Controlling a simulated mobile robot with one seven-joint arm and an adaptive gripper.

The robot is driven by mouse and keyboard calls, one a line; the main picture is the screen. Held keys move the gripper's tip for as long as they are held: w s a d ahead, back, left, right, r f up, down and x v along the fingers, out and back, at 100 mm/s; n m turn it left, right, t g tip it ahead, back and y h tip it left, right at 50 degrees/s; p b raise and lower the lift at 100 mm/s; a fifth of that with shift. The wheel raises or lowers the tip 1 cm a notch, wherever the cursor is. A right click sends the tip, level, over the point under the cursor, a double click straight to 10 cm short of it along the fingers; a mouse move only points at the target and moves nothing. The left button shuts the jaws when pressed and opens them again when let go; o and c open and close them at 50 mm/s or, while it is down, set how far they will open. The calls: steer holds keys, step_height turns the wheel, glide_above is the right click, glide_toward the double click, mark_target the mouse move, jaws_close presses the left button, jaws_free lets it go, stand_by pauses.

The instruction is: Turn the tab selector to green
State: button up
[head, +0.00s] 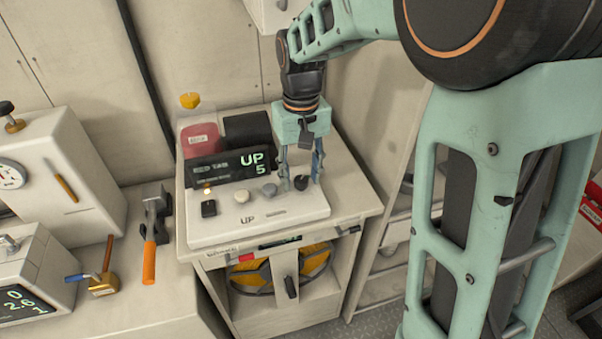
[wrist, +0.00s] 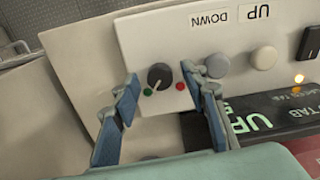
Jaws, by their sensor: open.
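The tab selector is a small dark round knob (head: 301,183) at the right end of the white control panel. In the wrist view the knob (wrist: 160,76) has a green dot at its lower left and a red dot at its right. A thin pale mark on it seems to point down and slightly left, towards the green side. My gripper (head: 300,179) is open and pointing down, with one finger on each side of the knob. The wrist view shows gaps between both fingers and the knob. Whether the tips reach its height is unclear.
A black display (head: 230,167) behind the panel shows "UP 5" and seems to read "RED TAB". Grey and cream buttons (head: 269,190) and a black switch (head: 209,208) lie left of the knob. An orange-handled hammer (head: 149,262) rests farther left. A wall panel stands close on the right.

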mark_target(301, 179)
step_height(301, 179, up, 12)
stand_by(0.6)
